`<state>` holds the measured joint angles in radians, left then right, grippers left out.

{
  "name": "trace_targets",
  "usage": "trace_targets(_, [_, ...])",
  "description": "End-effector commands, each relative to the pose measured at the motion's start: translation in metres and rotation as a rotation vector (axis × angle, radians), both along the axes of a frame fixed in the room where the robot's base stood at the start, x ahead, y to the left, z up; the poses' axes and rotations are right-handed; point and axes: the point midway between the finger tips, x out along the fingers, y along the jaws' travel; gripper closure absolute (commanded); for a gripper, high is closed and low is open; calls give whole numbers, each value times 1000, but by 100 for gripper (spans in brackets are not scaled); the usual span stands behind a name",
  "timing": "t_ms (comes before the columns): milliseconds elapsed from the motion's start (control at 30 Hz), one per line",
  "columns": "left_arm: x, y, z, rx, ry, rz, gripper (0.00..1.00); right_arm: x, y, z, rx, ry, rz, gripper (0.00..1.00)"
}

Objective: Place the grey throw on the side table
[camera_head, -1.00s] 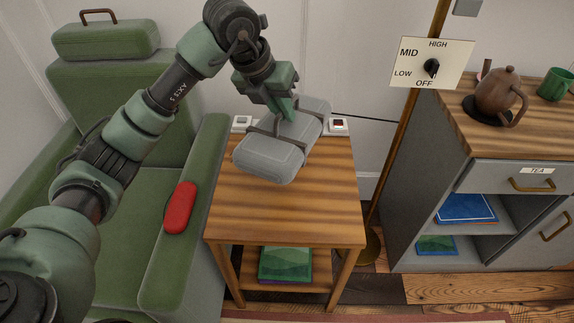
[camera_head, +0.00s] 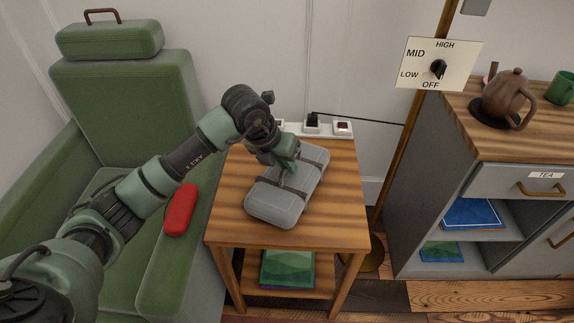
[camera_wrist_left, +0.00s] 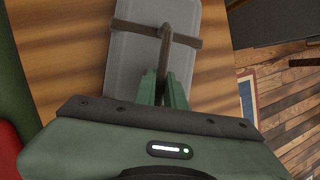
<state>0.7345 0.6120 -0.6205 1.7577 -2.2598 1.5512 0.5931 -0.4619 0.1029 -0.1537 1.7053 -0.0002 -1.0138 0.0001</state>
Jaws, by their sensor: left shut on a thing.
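The grey throw (camera_head: 276,207) is a rolled bundle with dark straps and a strap handle. It is at the top of the side table (camera_head: 233,228), lying at a slant; whether it rests fully on the wood is hard to tell. My left gripper (camera_head: 287,166) is above it, shut on its handle. In the left wrist view the throw (camera_wrist_left: 136,52) shows its crossing strap, and the gripper (camera_wrist_left: 166,88) fingers close on the brown handle. My right gripper is not in view.
A green armchair (camera_head: 125,90) with a red case (camera_head: 180,210) on its arm stands left. Power sockets (camera_head: 342,128) sit behind the table. A lamp pole (camera_head: 408,140) and a grey cabinet (camera_head: 440,185) with a teapot (camera_head: 507,98) stand right. The table's front is clear.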

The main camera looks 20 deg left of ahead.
Motion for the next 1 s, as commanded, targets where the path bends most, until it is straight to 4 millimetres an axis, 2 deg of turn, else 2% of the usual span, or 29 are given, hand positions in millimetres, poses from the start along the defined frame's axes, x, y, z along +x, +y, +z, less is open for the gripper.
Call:
trace_targets(133, [0,0,0,0,1,1,100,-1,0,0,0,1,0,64])
trace_targets(200, [-1,0,-1,1,4,1,75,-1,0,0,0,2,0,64])
trace_targets(233, [-1,0,-1,1,4,1,68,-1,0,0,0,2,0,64])
trace_targets(533, [-1,0,0,1,3,1,68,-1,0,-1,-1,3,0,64])
trace_targets(667, [-3,2,8,0,2,2,68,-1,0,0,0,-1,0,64])
trace_targets(767, [-8,6,22,1,0,2,68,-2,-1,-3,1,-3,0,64])
trace_targets(833, [-13,9,36,1,-2,1,68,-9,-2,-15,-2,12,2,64])
trace_targets(1000, [-26,18,70,2,-2,1,68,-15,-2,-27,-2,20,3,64])
